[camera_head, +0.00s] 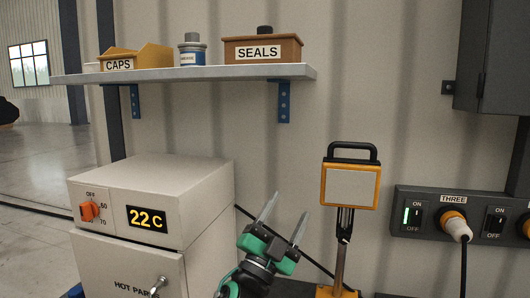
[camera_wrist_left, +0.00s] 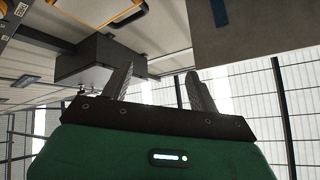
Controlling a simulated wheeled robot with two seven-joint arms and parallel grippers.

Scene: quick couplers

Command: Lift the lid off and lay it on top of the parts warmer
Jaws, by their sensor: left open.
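The parts warmer (camera_head: 200,190) is a cream box at the lower left, with an orange dial, a display reading 22 C and a partly cut-off "HOT PAR" label. Its flat top is bare. A brown box (camera_head: 288,55) labelled SEALS stands on the wall shelf, above and right of the warmer. Its lid (camera_head: 283,38) has a black knob on top and appears to be on the box. My left gripper (camera_head: 285,217) is open and empty, right of the warmer and well below the shelf. Its two fingers also show apart in the left wrist view (camera_wrist_left: 158,88). My right gripper is not in view.
The shelf (camera_head: 200,74) also holds a yellow CAPS bin (camera_head: 150,57) and a small grey and blue can (camera_head: 192,55). A yellow-framed work lamp (camera_head: 350,187) stands just right of my left gripper. A socket strip (camera_head: 432,212) with plugged cables is at the right.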

